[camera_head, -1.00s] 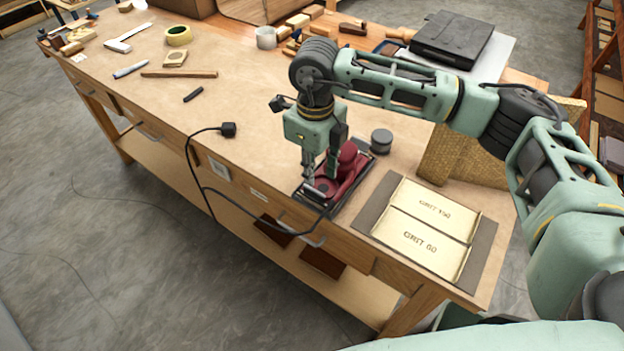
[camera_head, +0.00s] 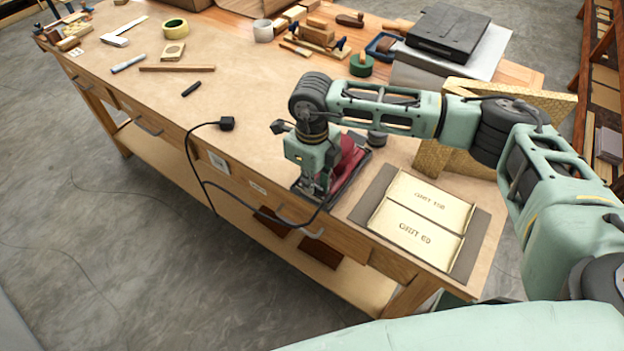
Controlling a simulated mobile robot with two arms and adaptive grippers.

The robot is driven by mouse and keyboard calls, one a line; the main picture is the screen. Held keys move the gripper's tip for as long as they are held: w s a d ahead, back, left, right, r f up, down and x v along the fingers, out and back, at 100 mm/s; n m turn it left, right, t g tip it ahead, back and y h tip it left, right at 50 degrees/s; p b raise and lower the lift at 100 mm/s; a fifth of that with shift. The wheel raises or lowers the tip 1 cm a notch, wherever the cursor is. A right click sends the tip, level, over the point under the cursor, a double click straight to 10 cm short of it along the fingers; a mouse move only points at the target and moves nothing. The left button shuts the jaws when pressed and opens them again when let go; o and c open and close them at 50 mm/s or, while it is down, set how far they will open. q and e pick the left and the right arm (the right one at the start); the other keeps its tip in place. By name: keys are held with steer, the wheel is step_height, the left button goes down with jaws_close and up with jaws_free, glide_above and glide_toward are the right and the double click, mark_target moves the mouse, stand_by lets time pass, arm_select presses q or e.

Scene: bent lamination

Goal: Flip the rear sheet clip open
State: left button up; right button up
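A red sander (camera_head: 349,162) with a dark base lies near the front edge of the workbench, its cord running off to the left. My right gripper (camera_head: 312,192) points down at the sander's near left end, over the clip area. The gripper and wrist cover much of the sander, and the rear sheet clip itself is too small and hidden to make out. Whether the fingers are open or shut does not show. My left gripper is not in view.
Two sanding sheets (camera_head: 418,215) lie on a grey mat right of the sander. A black plug (camera_head: 227,124) rests on the bench to the left.

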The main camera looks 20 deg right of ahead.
jaws_close()
steer(key=shift+s+a+f+t+h+b, duration=0.45)
steer(key=shift+t+h+b, duration=1.1)
steer(key=shift+b, duration=0.95)
steer(key=shift+s+a+f+t+h+b, duration=0.45)
steer(key=shift+t+h+b, duration=0.65)
steer(key=shift+h+b, duration=1.05)
steer(key=shift+s+a+f+t+h+b, duration=0.25)
steer(key=shift+a+t+h+b, duration=0.35)
steer(key=shift+t+h+b, duration=1.5)
steer(key=shift+g+y+b, duration=0.6)
steer(key=shift+g+b, duration=0.05)
steer(key=shift+b, duration=0.05)
steer(key=o, duration=0.6)
jaws_free()
steer(key=shift+c, duration=0.2)
